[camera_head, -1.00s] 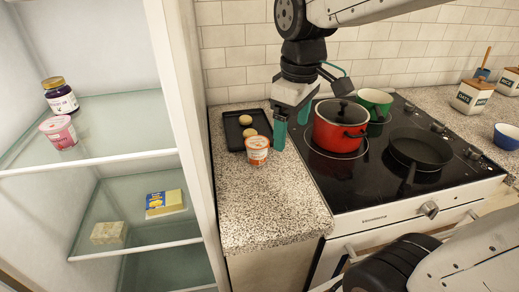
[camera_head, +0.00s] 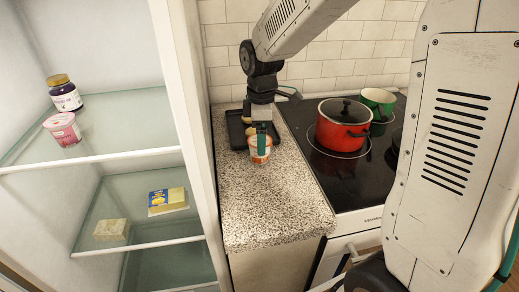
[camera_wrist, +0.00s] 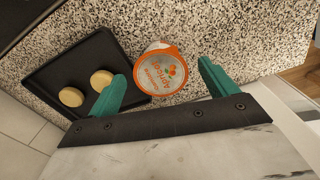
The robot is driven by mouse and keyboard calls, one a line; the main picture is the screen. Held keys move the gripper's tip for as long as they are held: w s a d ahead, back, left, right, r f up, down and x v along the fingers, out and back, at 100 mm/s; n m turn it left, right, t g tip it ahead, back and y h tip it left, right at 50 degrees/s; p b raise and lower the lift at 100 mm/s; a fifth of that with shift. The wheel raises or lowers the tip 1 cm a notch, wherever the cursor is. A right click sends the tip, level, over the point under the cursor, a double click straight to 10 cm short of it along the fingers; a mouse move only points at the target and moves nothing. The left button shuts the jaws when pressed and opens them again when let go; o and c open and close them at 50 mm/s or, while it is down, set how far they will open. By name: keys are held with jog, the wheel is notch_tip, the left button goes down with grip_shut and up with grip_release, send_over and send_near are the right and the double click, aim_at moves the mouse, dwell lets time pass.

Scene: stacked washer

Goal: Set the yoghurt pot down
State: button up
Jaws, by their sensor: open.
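A yoghurt pot (camera_head: 261,154) with an orange and white side stands upright on the speckled counter, beside the black tray. In the wrist view its foil lid (camera_wrist: 160,73), orange-rimmed with "Apricot" lettering, faces the camera. My gripper (camera_head: 262,135) is over the pot and open, one teal finger crossing in front of it in the head view. In the wrist view my gripper (camera_wrist: 161,75) has a finger on either side of the lid, with gaps showing. A second, pink yoghurt pot (camera_head: 63,129) stands on the upper fridge shelf.
The black tray (camera_wrist: 65,62) holds two round buns. A red lidded pot (camera_head: 341,125) and a green pot (camera_head: 378,99) stand on the hob to the right. The open fridge's side wall (camera_head: 180,90) rises left of the counter. The counter's front (camera_head: 268,205) is clear.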

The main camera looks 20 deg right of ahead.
notch_tip(320, 180, down, 2)
jog(key=shift+f, duration=0.15)
jog(key=c, duration=1.2)
jog(key=shift+c, duration=0.2)
